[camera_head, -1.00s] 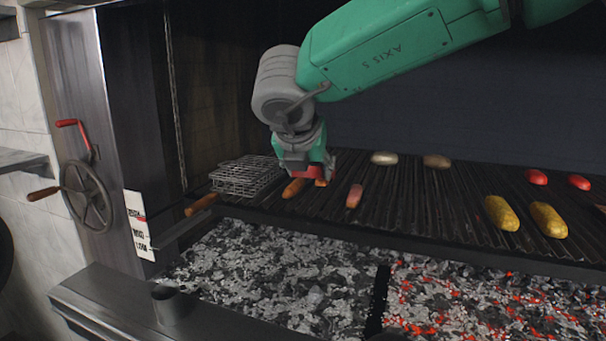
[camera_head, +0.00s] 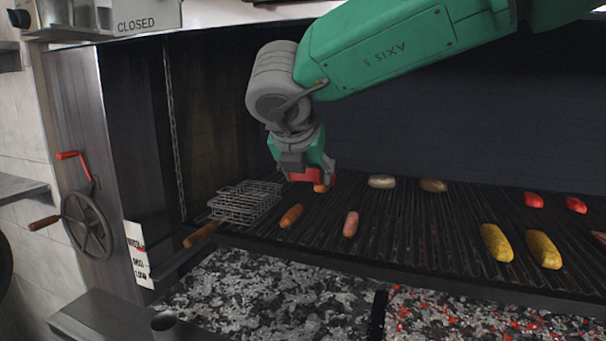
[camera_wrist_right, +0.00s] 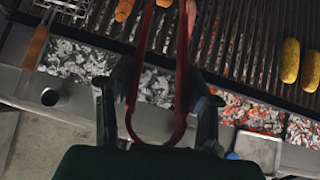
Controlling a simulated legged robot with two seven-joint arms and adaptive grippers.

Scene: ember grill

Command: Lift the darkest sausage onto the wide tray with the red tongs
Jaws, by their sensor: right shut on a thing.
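My right gripper (camera_head: 304,170) is over the back left of the grill, shut on the red tongs (camera_head: 300,176). In the right wrist view, the red tongs (camera_wrist_right: 182,70) reach up and away between the gripper's fingers (camera_wrist_right: 156,105). An orange-brown sausage (camera_head: 321,188) is at the tongs' end, partly hidden; it appears raised with them. Another brown-orange sausage (camera_head: 291,215) and a pinker sausage (camera_head: 351,224) lie on the grate in front. I cannot tell which sausage is darkest. I cannot make out the wide tray. My left gripper is not in view.
A wire grill basket (camera_head: 245,203) with a wooden handle lies left on the grate (camera_head: 410,225). Pale potatoes (camera_head: 381,181), yellow corn (camera_head: 495,242) and red tomatoes (camera_head: 534,200) lie right. Coals (camera_head: 260,290) are below. A crank wheel (camera_head: 88,222) is at left.

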